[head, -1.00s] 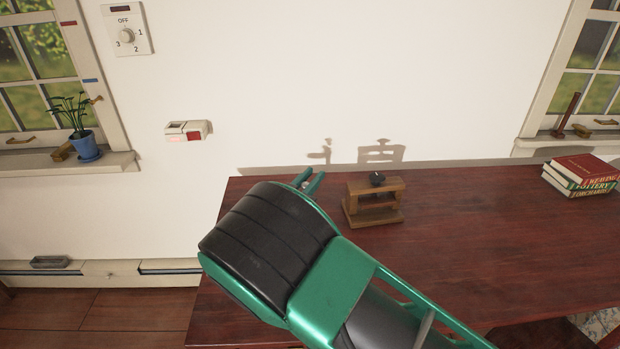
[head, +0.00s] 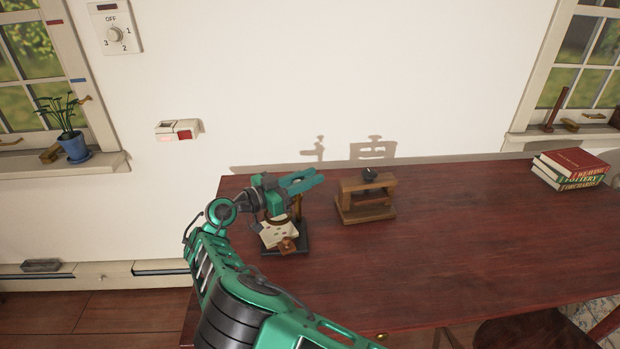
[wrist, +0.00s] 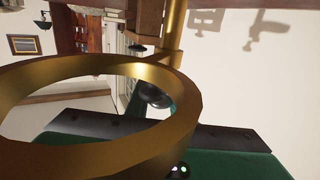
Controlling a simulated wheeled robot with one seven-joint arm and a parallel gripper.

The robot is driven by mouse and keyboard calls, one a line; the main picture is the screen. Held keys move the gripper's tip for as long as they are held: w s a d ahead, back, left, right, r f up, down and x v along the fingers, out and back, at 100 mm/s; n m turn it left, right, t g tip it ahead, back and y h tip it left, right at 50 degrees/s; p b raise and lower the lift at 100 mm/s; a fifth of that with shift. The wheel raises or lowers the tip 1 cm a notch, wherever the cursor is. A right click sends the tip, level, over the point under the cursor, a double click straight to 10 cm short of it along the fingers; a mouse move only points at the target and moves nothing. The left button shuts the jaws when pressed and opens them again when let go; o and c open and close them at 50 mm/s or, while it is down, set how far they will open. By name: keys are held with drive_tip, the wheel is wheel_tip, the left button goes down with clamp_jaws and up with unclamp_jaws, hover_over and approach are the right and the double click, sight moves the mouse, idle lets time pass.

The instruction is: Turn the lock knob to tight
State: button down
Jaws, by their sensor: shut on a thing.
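A magnifier-like stand has a dark base (head: 297,247) on the desk, with a cream sheet (head: 278,233) and a small brown block (head: 288,245) at its foot. My gripper (head: 306,181) is at the top of its post (head: 297,209), its green fingers pointing right. In the wrist view a large brass ring (wrist: 165,150) fills the near left, joined to a brass post (wrist: 174,30). A dark rounded knob (wrist: 154,95), seemingly the lock knob, shows behind the ring between green finger parts. My gripper is shut on it; the ring partly hides the contact. The knob's setting is not readable.
A wooden frame (head: 365,208) with a black knob on top stands close right of my gripper. Books (head: 570,168) lie at the desk's right end. The desk (head: 460,225) between is clear. A dial (head: 114,34) and a small box (head: 178,131) are on the wall.

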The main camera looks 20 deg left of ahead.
drive_tip(key=shift+s+d+f+m+g+h, duration=0.1)
drive_tip(key=shift+s+d+m+g+h, duration=0.1)
drive_tip(key=shift+m+g+h, duration=0.55)
drive_tip(key=shift+s+d+m+g+h, duration=0.1)
drive_tip(key=shift+d+m+g+h, duration=0.05)
drive_tip(key=shift+m+g+h, duration=0.6)
drive_tip(key=c, duration=1.5)
unclamp_jaws()
drive_tip(key=shift+c, duration=0.2)
drive_tip(key=shift+a, duration=0.1)
drive_tip(key=v, duration=1)
drive_tip(key=shift+a, duration=0.4)
drive_tip(key=shift+s, duration=0.1)
